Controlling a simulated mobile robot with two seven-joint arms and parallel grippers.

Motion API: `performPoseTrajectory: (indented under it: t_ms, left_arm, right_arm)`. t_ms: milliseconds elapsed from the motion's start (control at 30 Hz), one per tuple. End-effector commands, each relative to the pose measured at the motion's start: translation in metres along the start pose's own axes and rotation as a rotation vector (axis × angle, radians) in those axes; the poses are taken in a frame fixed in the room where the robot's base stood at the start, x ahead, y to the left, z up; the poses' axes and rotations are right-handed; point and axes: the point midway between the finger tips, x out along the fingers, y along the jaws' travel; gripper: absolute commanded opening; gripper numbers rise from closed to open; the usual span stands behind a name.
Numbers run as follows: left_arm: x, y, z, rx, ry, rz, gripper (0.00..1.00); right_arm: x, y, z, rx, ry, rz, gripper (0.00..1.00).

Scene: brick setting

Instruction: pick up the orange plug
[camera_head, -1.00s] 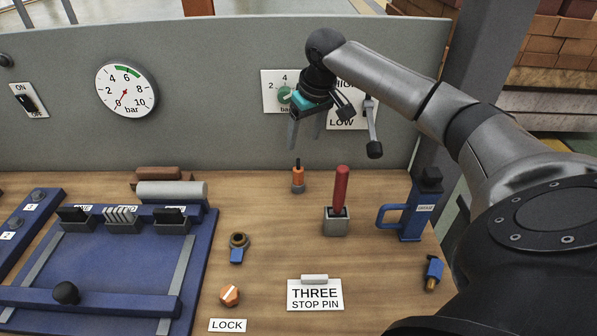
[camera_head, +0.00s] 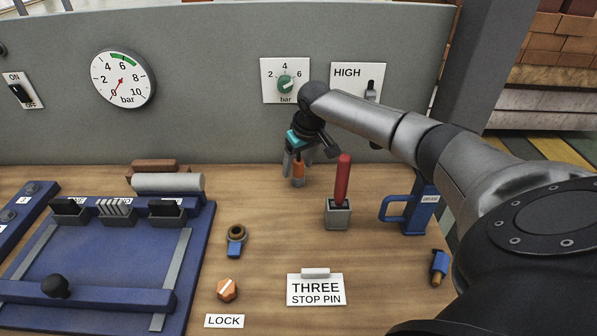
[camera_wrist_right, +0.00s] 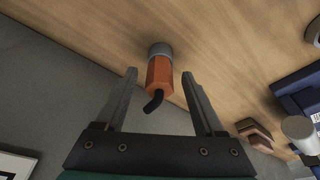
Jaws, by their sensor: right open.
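The orange plug (camera_head: 298,172) stands upright on the wooden bench towards the back panel, left of the red-handled lever. It has a grey base and a short black cable on top. In the right wrist view the plug (camera_wrist_right: 160,75) shows between and just beyond the two fingertips. My right gripper (camera_head: 297,172) is open and comes down from above, its fingers around the plug's upper part. In the right wrist view my right gripper (camera_wrist_right: 158,75) shows a gap on each side of the plug. My left gripper is not in view.
A red-handled lever (camera_head: 342,180) stands close to the right of the plug. A blue-handled block (camera_head: 414,208) is further right. A blue fixture (camera_head: 110,255) fills the left. The grey panel (camera_head: 200,135) rises behind. Bench in front of the plug is clear.

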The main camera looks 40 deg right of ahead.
Motion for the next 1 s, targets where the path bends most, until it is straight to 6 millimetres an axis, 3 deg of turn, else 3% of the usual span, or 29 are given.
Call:
performPoseTrajectory:
  t_ms: [200, 800, 1000]
  left_arm:
    - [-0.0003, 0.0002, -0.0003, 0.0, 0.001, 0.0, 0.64]
    - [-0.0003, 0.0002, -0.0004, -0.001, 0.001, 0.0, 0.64]
    - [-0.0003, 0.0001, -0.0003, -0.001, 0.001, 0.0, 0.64]
  right_arm:
    - [-0.0004, 0.0004, -0.0005, 0.0, 0.001, 0.001, 0.7]
    - [-0.0006, 0.0005, -0.0004, 0.0, 0.0, 0.001, 0.02]
    - [-0.0006, 0.0006, -0.0003, 0.0, 0.0, 0.001, 0.0]
